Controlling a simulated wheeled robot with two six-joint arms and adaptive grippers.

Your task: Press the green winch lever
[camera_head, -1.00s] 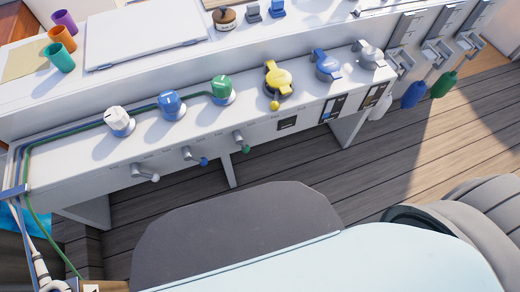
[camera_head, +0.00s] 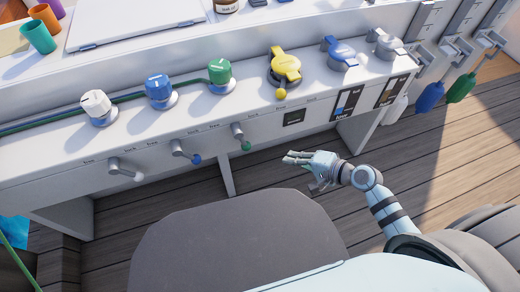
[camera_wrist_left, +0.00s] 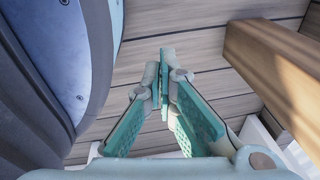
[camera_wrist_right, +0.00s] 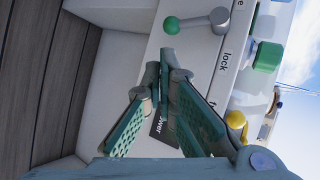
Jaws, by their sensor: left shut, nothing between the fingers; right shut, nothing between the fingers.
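The green winch lever (camera_head: 241,136) is a small grey handle with a green ball tip on the front face of the white console. It also shows in the right wrist view (camera_wrist_right: 196,22), beyond the fingertips, its green ball at the left. My right gripper (camera_head: 288,158) is shut and empty, in front of the console, right of and slightly below the lever in the head view, apart from it. It also shows in the right wrist view (camera_wrist_right: 166,62). My left gripper (camera_wrist_left: 167,60) is shut and empty in the left wrist view, over wooden planks, and out of the head view.
Levers with a blue tip (camera_head: 185,152) and a white tip (camera_head: 125,170) are left of the green one. White, blue and green winches (camera_head: 220,78) stand above, with a yellow one (camera_head: 285,68) further right. A grey seat (camera_head: 235,240) is below.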

